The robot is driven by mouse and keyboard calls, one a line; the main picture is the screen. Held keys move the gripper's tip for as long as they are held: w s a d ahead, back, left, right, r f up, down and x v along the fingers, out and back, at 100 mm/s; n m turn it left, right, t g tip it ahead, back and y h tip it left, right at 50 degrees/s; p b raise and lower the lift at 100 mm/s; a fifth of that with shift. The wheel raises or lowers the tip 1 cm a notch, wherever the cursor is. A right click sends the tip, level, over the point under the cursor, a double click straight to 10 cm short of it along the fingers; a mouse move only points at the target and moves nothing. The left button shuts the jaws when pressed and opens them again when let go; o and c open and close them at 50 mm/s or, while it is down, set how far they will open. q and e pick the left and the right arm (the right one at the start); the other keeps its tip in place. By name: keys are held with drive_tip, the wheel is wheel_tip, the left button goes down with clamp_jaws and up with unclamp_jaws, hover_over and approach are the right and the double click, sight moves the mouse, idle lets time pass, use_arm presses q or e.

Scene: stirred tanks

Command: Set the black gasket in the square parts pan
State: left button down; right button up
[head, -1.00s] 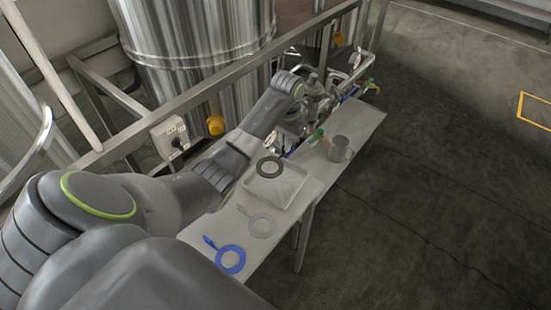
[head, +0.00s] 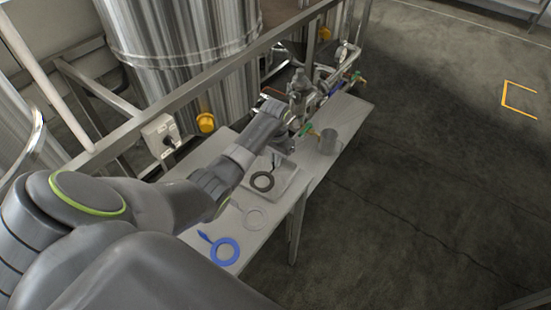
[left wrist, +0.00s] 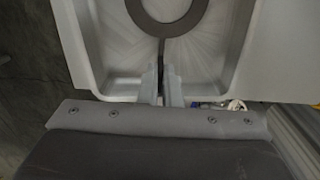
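The black gasket (head: 254,184) is a flat ring with a narrow tab, over the inside of the square parts pan (head: 284,196). The left wrist view shows the gasket's ring (left wrist: 142,20) within the walls of the pan (left wrist: 84,76). My left gripper (head: 277,161) reaches over the pan from the far side. In the left wrist view its two fingers (left wrist: 161,78) are closed on the gasket's dark tab. I cannot tell whether the ring touches the pan floor. My right gripper is not in view.
A blue gasket (head: 214,250) and a pale ring (head: 255,227) lie on the near table. A metal rail and steel tank (head: 185,70) stand at the left.

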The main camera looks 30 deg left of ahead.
use_arm(q)
drive_tip(key=c, duration=1.8)
unclamp_jaws()
drive_tip(key=shift+o, duration=0.9)
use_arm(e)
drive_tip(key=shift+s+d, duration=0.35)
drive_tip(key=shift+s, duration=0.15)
use_arm(q)
wheel_tip(320, 180, up, 12)
drive_tip(key=b, duration=0.1)
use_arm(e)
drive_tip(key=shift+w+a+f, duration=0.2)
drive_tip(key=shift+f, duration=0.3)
